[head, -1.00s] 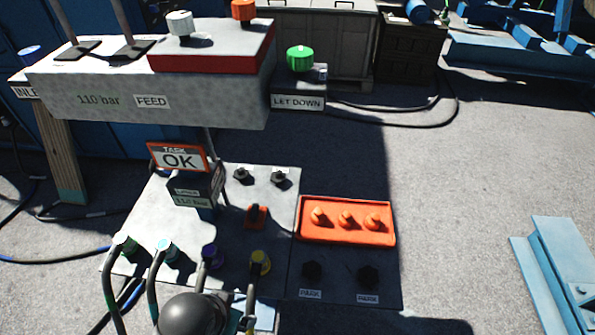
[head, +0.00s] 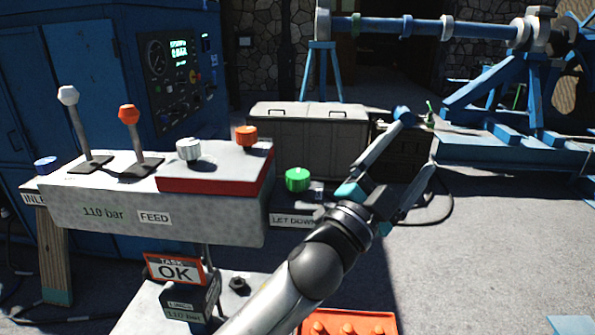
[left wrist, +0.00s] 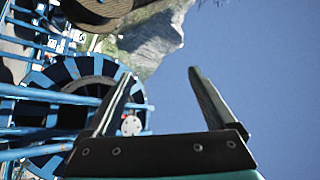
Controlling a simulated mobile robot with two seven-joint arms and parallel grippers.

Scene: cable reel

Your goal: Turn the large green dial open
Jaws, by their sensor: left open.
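The green dial (head: 298,179) stands on the small block labelled LET DOWN (head: 293,220), at the right end of the grey control console (head: 150,215) in the head view. My left gripper (head: 415,140) is raised to the right of the dial, apart from it, fingers spread and pointing up and away. In the left wrist view the two fingers (left wrist: 160,78) are apart with nothing between them. The dial does not show in the left wrist view. My right gripper is not in view.
A white knob (head: 188,149) and an orange knob (head: 247,135) sit on the console's red-edged box. Two levers (head: 129,116) stand to their left. An orange tray (head: 340,320) is below my arm. A grey chest (head: 310,140) stands behind. Open ground lies right.

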